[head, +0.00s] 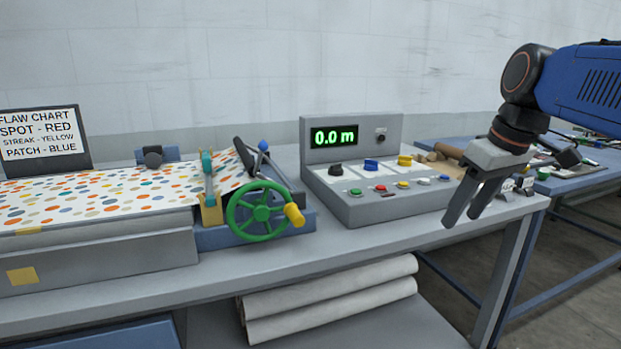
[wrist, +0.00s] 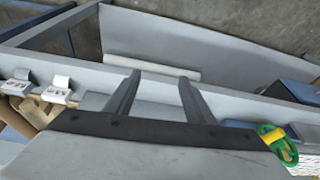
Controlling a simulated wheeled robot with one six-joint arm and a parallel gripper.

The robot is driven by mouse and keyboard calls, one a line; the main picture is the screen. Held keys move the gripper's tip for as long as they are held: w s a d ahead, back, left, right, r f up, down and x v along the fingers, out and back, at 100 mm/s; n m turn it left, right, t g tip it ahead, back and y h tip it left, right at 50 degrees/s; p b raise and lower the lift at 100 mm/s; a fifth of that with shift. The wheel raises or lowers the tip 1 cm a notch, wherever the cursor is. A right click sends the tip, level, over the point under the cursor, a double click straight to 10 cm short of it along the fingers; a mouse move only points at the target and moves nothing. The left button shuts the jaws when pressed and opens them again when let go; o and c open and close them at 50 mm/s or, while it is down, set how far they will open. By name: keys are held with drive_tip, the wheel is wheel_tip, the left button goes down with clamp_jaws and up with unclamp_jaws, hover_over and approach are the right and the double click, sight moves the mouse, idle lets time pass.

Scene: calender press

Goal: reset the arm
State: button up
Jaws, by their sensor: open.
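My gripper (head: 465,206) hangs at the right in the head view, its two dark fingers pointing down and to the left. It is open with nothing between the fingers. It is in front of and to the right of the grey control console (head: 352,200), apart from it. In the wrist view the open fingers (wrist: 157,95) stand over the front edge of the bench, with the lower shelf beyond. My blue arm link comes in from the right edge of the head view.
The grey bench (head: 370,238) carries patterned sheet (head: 110,195), a green handwheel (head: 261,212) with a yellow knob, and a flaw chart (head: 40,134). The console display reads 0.0 m. White rolls (head: 330,300) lie on the lower shelf. Brown rolls (head: 447,152) lie right of the console.

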drive_tip(key=s+f+m, duration=0.2)
drive_tip(key=s+f, duration=0.5)
drive_tip(key=f, duration=0.4)
drive_tip(key=s+f+m+t+h, duration=0.1)
drive_tip(key=s+f+m, duration=0.2)
drive_tip(key=s+f, duration=0.4)
wheel_tip(320, 180, down, 4)
drive_tip(key=shift+s+a+f+t+h, duration=0.15)
drive_tip(key=shift+s+t+h, duration=0.15)
